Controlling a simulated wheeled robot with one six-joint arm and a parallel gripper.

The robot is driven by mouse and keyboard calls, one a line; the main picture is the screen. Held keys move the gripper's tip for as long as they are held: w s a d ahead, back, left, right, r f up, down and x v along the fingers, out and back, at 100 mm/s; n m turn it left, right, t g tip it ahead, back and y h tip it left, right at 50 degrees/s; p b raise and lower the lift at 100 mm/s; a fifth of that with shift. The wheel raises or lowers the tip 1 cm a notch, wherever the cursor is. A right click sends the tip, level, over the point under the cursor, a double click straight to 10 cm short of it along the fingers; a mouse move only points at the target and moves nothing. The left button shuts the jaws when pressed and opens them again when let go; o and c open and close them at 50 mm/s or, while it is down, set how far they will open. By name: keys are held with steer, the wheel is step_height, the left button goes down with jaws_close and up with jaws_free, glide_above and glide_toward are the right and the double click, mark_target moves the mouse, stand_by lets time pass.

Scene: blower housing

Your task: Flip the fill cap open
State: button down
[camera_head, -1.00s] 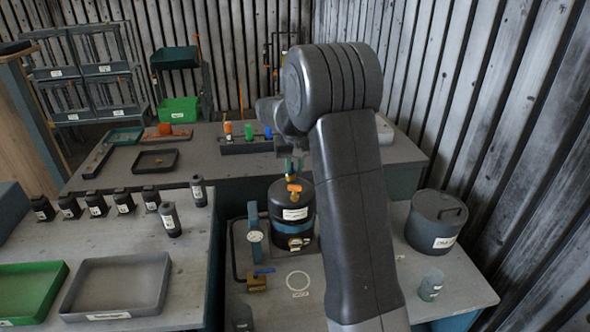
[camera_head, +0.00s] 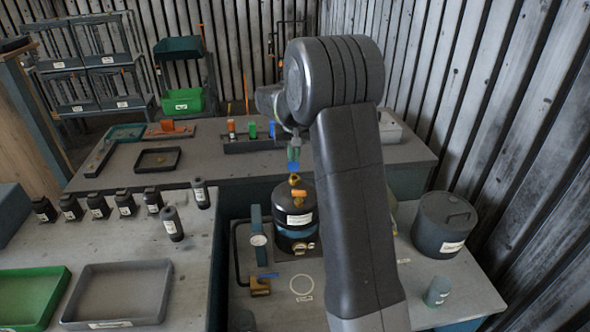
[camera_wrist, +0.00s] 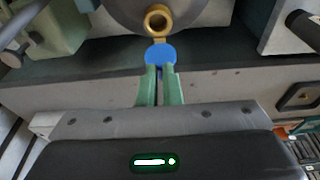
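The fill cap (camera_head: 294,167) is blue and stands tipped up above the black tank (camera_head: 284,210) on the bench. In the wrist view the cap (camera_wrist: 160,54) is a blue disc beside the open brass filler neck (camera_wrist: 157,20), joined to it by a small brass piece. My gripper (camera_head: 293,152) is above the tank, its green fingers pointing down to the cap. In the wrist view the fingers (camera_wrist: 160,75) are close together with the cap at their tips and look shut on it. The exact contact is partly hidden by the cap.
A gauge (camera_head: 258,240) and a brass valve (camera_head: 260,286) stand left of the tank. A lidded grey pot (camera_head: 443,225) stands on the right. My arm hides part of the bench. The rear bench holds a rack with coloured items (camera_head: 252,144).

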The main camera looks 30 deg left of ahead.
steer(key=shift+s+r+p, duration=0.25)
steer(key=shift+r+p, duration=0.1)
steer(key=shift+p, duration=0.05)
steer(key=shift+p+v, duration=1)
steer(key=shift+v, duration=1.05)
steer(key=shift+d, duration=0.1)
steer(key=shift+s, duration=0.1)
